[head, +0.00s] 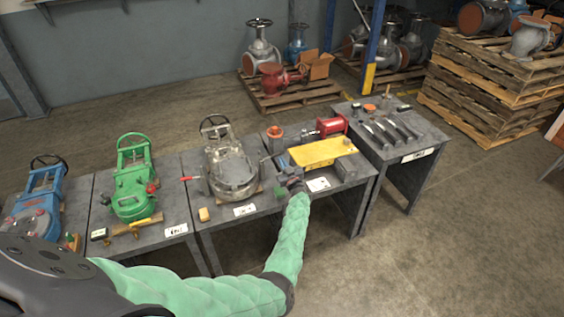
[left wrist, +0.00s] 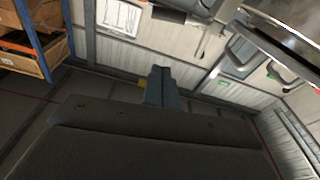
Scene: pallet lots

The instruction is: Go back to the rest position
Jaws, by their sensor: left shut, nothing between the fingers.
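My left arm in its green sleeve reaches forward in the head view. Its gripper (head: 284,172) is over the front part of the tables, between the grey valve (head: 231,172) and the yellow plate (head: 323,151). In the left wrist view the fingers (left wrist: 162,86) are together with nothing between them. I cannot tell whether the gripper touches the table. My right gripper is not in view.
A row of dark tables carries a blue valve (head: 40,203), a green valve (head: 134,190) and hand tools (head: 390,130) at the right. Pallets (head: 290,93) with valves stand behind. Stacked pallets (head: 495,80) stand at back right. The floor at front right is clear.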

